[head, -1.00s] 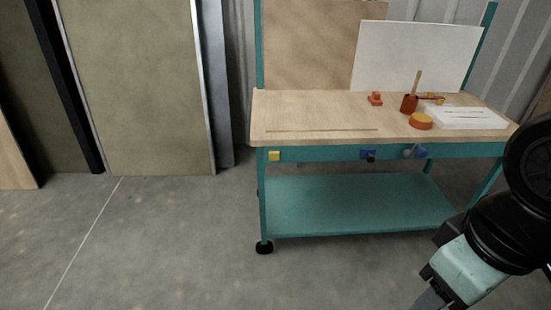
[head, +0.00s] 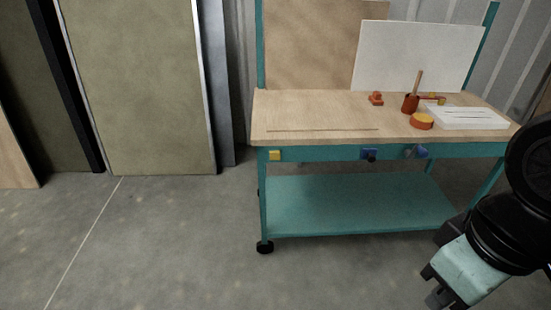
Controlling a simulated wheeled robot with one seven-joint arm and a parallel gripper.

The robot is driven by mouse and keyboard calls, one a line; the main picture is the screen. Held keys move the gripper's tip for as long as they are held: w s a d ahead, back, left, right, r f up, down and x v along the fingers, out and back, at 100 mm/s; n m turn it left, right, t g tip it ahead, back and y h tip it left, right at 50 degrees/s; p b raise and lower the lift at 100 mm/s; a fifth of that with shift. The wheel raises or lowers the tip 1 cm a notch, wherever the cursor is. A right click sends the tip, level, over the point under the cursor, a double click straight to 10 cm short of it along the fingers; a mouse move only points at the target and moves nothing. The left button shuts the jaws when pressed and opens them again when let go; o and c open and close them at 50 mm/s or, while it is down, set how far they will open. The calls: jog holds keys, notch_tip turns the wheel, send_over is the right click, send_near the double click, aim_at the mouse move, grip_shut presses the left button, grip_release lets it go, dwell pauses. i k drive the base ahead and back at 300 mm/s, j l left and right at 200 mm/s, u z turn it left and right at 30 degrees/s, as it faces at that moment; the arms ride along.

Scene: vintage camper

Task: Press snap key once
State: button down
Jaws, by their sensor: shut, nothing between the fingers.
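The workbench's teal front rail (head: 320,153) carries three small fittings. A yellow square one (head: 274,155) is at the left. A blue one with a dark knob (head: 369,155) is right of the middle. A blue one with a grey lever-like part (head: 420,152) is farther right. I cannot tell from this view which of them is the snap key. My gripper (head: 436,300) is at the bottom right, low and in front of the bench, apart from all three. It is shut and empty; its tips are partly cut off by the frame's lower edge.
The wooden bench top (head: 320,115) holds an orange cup with a stick (head: 411,103), a round orange-yellow item (head: 421,121), a small orange part (head: 376,98) and a white tray (head: 468,118). A teal lower shelf (head: 350,200) sits below. Floor at the left is clear.

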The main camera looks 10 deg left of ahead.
aim_at(274, 155)
jog(key=i+j+u, duration=0.55)
jog(key=i+j, duration=0.2)
